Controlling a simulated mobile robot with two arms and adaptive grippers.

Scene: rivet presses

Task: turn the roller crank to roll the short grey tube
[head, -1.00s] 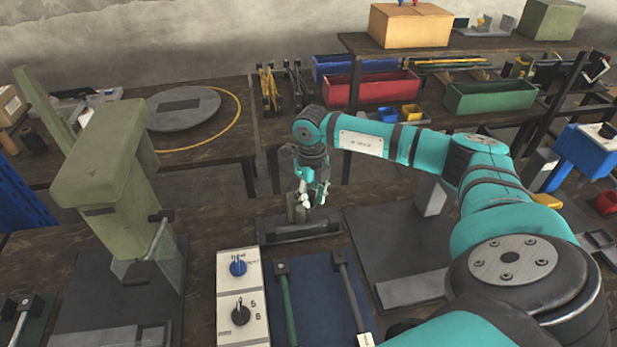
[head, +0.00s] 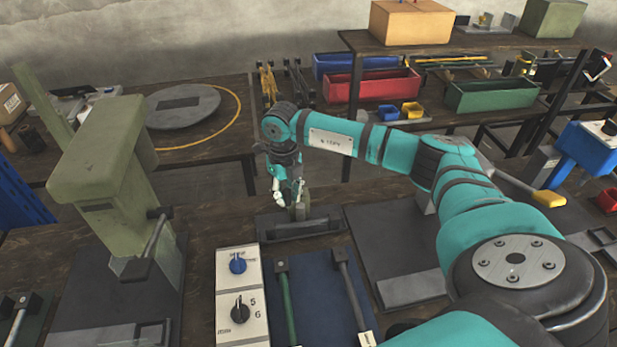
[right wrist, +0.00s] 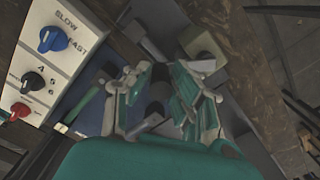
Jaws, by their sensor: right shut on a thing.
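My right gripper (head: 292,203) is over the small dark roller base (head: 300,230) behind the blue mat. It points down and is shut on a dark upright piece, which looks like the roller crank's handle (right wrist: 157,93). The green-padded fingers stand on both sides of it in the right wrist view (right wrist: 160,100). The fingers and wrist cover most of the crank. I cannot make out the short grey tube for certain. My left gripper is not in view.
A pale green press (head: 110,165) stands at left. A dark plate (head: 385,240) lies at right.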

